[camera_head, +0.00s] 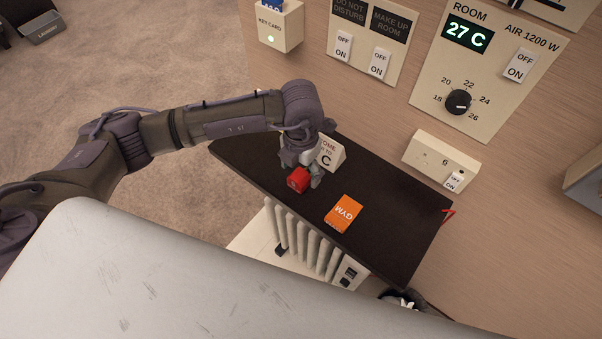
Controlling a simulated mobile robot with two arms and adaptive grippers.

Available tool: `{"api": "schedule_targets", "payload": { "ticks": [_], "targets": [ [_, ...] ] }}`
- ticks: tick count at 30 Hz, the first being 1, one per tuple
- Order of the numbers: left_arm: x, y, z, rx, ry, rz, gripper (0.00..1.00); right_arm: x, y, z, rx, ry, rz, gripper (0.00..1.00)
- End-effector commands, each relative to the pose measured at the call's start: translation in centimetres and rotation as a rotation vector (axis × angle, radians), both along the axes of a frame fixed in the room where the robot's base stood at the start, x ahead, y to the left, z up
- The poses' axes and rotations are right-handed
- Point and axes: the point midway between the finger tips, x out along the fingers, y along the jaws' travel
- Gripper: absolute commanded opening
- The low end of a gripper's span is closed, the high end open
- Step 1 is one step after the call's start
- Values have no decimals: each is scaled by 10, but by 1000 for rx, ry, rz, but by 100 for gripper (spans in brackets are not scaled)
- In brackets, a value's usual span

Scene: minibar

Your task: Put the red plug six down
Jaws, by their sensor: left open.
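The red plug (298,180) is a small red block near the front edge of the dark shelf (390,220), left of its middle. My left gripper (304,172) is right at the plug, pointing down with its fingers open. One finger shows just right of the plug; the other is mostly hidden. I cannot tell whether the plug touches the shelf or a finger. My right gripper is out of view.
An orange GYM card or booklet (344,213) lies right of the plug. A white sign (331,153) stands behind the gripper. A socket box (440,160) is on the wall. A thin red piece (449,214) shows at the shelf's right edge. A white radiator (300,243) stands below.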

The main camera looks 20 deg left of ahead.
Motion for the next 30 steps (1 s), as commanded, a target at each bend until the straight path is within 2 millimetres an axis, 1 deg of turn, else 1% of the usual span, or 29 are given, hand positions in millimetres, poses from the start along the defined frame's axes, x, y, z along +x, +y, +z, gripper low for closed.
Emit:
{"api": "schedule_targets", "payload": {
  "ticks": [1, 3, 6, 9, 14, 15, 17, 18, 26, 27, 28, 30],
  "targets": [
    [0, 0, -5, 1, 5, 3, 77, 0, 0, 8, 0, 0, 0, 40],
    [1, 0, -17, -1, 4, 1, 77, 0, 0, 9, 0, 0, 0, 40],
    [1, 0, -27, -1, 3, 0, 77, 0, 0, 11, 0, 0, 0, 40],
    [2, 0, -31, -1, 0, -1, 77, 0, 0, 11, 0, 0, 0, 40],
    [2, 0, -31, -1, 0, -1, 77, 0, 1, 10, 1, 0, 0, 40],
    [2, 0, -31, -1, 0, -1, 74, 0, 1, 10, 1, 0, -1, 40],
    [2, 0, -31, -1, 0, -1, 64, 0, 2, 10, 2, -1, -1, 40],
    [2, 0, -31, -1, 0, 0, 57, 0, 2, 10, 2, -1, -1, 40],
    [2, 0, -31, -1, 0, 0, 14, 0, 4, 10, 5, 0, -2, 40],
    [2, 0, -30, -2, 0, 0, 7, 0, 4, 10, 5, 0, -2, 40],
    [2, 0, -30, -2, 0, 0, 5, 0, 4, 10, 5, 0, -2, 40],
    [2, 0, -30, -2, 0, 0, 5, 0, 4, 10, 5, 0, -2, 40]
  ]
}}
